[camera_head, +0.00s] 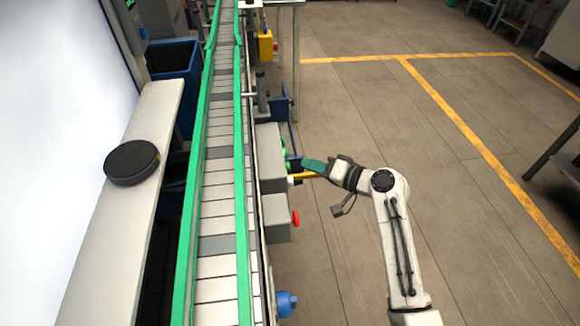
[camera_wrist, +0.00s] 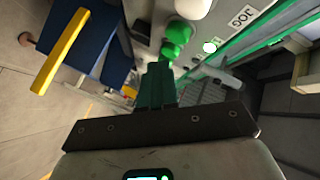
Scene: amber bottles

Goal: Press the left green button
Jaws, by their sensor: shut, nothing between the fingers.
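A grey control box (camera_head: 270,160) is mounted on the right side of the conveyor in the head view. Its green buttons (camera_head: 285,151) face right, toward my arm. In the wrist view two green buttons, an upper one (camera_wrist: 178,33) and a lower one (camera_wrist: 170,50), sit close together near the top middle. My gripper (camera_head: 304,163) has green fingers and is shut and empty, with its tips just right of the box. In the wrist view its fingertips (camera_wrist: 158,66) are close to the lower green button. I cannot tell whether they touch. Which button is the left one is unclear.
A second box with a red button (camera_head: 295,218) sits nearer on the conveyor's side. The conveyor (camera_head: 215,210) has green rails. A yellow bar (camera_wrist: 60,50) and a blue part (camera_wrist: 85,45) are left in the wrist view. Open floor (camera_head: 350,100) lies behind my arm.

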